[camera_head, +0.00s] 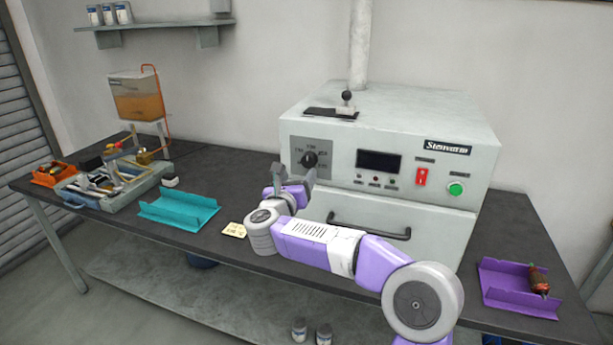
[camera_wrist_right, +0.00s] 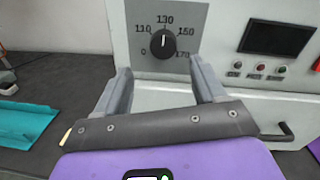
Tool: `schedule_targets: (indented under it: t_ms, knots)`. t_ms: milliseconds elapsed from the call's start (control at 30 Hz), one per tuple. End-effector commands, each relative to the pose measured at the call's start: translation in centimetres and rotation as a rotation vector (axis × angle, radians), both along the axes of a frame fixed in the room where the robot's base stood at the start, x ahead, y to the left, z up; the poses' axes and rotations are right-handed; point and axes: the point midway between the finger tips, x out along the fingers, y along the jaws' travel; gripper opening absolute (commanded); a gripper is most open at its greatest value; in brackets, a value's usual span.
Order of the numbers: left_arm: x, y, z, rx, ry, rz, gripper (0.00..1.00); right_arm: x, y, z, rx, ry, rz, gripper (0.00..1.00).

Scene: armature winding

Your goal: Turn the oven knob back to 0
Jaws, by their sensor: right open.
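The oven (camera_head: 400,130) is a large white box at the back of the table. Its black knob (camera_head: 310,159) sits on a grey dial plate at the front left. In the right wrist view the knob (camera_wrist_right: 163,43) has its white mark pointing up at 130, with 0 at the lower left of the scale. My right gripper (camera_head: 292,178) is just below and left of the knob in the head view. In the wrist view its two fingers (camera_wrist_right: 162,82) are apart and empty, below the knob and not touching it. My left gripper is in neither view.
The oven front has a dark display (camera_head: 378,161), a red switch (camera_head: 421,177), a green button (camera_head: 456,188) and a door handle (camera_head: 368,226) below. A teal tray (camera_head: 178,210) lies left of my arm. A purple tray (camera_head: 515,287) with a wound part (camera_head: 539,280) lies right.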

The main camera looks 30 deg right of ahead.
Motion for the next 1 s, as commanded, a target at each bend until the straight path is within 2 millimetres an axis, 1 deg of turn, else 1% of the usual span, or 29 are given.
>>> schedule_targets:
  t_ms: [67, 133, 400, 500, 667, 933, 1000]
  knots:
    - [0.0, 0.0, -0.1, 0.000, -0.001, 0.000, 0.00, 0.0, -0.7, 0.4, 0.027, -0.026, -0.018, 0.70]
    - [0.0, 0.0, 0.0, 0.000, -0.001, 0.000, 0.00, 0.5, -1.3, 0.5, 0.031, -0.031, -0.021, 0.70]
    - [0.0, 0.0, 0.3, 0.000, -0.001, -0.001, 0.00, 3.5, -4.3, 0.4, 0.028, -0.026, -0.017, 0.70]
    - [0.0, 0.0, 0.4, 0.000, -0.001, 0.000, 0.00, 4.2, -5.0, 0.4, 0.026, -0.025, -0.016, 0.70]
    - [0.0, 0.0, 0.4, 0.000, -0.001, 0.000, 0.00, 4.8, -5.6, 0.4, 0.024, -0.025, -0.015, 0.70]
    - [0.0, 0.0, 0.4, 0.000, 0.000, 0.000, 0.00, 4.9, -5.7, 0.4, 0.022, -0.024, -0.014, 0.70]
    - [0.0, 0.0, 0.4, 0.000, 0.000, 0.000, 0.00, 4.9, -5.7, 0.4, 0.022, -0.024, -0.014, 0.59]
